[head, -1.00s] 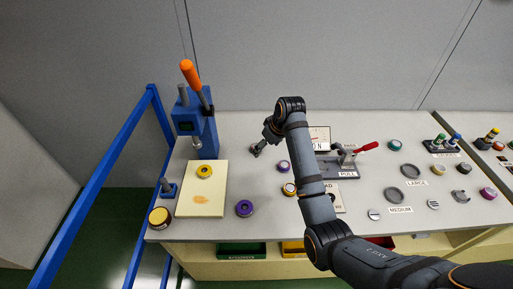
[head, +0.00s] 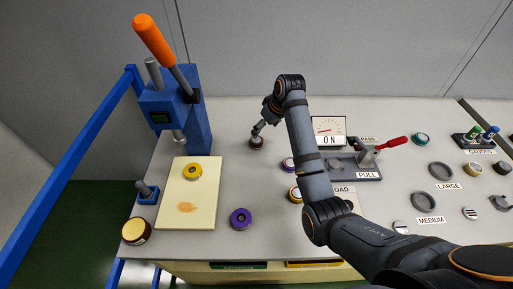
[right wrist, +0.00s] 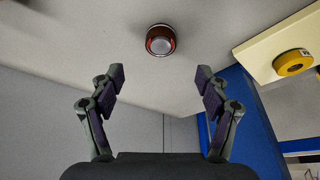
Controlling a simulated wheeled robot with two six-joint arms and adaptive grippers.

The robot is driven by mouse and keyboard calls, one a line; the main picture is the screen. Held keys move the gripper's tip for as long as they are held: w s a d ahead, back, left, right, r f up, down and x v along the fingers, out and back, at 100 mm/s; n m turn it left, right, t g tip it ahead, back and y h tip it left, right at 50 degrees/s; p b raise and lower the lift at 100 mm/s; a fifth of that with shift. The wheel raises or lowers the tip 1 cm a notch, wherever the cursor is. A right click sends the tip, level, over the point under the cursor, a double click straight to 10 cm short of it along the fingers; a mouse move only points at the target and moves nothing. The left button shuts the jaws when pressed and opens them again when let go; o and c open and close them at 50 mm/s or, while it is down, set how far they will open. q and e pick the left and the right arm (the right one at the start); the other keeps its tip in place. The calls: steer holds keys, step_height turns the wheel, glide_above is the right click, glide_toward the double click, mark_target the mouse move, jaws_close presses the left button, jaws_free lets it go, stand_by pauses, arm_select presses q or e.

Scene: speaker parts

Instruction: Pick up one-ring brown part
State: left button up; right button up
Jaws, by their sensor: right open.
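A small round brown part (head: 257,143) stands on the grey table near the back, right of the blue press. In the right wrist view the same part (right wrist: 160,41) shows a grey disc face and a dark body with a reddish-brown band. My right gripper (head: 259,128) is just above and behind it in the head view. In the right wrist view the gripper (right wrist: 161,76) has its fingers spread wide, with the part centred beyond the fingertips and nothing between them. My left gripper is out of view.
A blue press (head: 184,118) with an orange handle stands at the left, beside a cream board (head: 187,222) holding a yellow ring (head: 193,171). A purple ring (head: 241,218) lies in front. A red-handled fixture (head: 367,163) is at the right. Table around the brown part is clear.

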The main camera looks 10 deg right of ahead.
glide_above(257, 140)
steer(key=s+d, duration=0.1)
steer(key=s, duration=0.1)
step_height(257, 140, down, 5)
steer(key=shift+s+d, duration=0.1)
steer(key=shift+s, duration=0.05)
steer(key=shift+f, duration=0.2)
steer(key=x, duration=0.5)
steer(key=shift+p, duration=0.4)
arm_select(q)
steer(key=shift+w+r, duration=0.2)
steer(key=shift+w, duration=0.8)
arm_select(e)
steer(key=c, duration=1.6)
steer(key=shift+o, duration=0.2)
